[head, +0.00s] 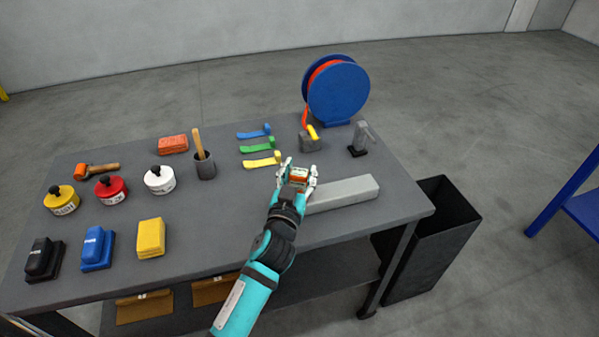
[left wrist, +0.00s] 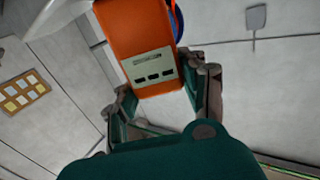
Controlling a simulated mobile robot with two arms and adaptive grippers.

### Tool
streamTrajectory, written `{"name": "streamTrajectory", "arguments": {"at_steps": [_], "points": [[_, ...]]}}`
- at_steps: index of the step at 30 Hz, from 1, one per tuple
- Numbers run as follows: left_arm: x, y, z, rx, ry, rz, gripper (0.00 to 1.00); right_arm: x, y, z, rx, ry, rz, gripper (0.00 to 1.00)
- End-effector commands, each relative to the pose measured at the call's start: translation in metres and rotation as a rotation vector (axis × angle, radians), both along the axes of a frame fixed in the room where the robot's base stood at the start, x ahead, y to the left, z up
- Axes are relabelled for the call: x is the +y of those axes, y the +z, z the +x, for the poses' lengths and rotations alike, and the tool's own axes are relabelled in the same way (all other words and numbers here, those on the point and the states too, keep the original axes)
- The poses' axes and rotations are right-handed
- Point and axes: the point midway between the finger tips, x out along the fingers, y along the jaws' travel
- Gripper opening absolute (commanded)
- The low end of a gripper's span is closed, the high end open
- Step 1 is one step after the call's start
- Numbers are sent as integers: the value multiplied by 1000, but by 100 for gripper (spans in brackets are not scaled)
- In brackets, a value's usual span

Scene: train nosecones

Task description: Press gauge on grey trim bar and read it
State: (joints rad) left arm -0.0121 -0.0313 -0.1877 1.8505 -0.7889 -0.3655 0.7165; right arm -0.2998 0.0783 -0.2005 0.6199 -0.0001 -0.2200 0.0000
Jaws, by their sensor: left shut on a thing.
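My left gripper (head: 298,176) is shut on an orange gauge (head: 299,175) at the left end of the grey trim bar (head: 345,193). In the left wrist view the gauge (left wrist: 140,40) sits between the fingers (left wrist: 160,95) and shows a pale label panel with dark marks, too small to read. The grey bar lies on the bench's right part. I cannot tell whether the gauge touches the bar. My right gripper is not in view.
The dark bench (head: 215,215) holds a blue hose reel (head: 340,92), coloured levers (head: 258,145), a cup with a brush (head: 205,165), round tins (head: 111,190) and blocks (head: 151,238). A black bin (head: 440,240) stands at the bench's right. Bare bench lies left of my left forearm.

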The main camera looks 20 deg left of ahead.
Motion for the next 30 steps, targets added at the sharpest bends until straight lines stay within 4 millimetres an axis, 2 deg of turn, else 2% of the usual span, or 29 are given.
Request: {"name": "streamTrajectory", "arguments": {"at_steps": [1, 11, 30], "points": [[0, -8, -1, 17, 2, -3, 5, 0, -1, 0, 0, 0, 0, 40], [0, -3, -1, 17, 3, -3, 5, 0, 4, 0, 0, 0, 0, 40], [0, 55, 0, 3, 0, -1, 5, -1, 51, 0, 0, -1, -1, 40]]}}
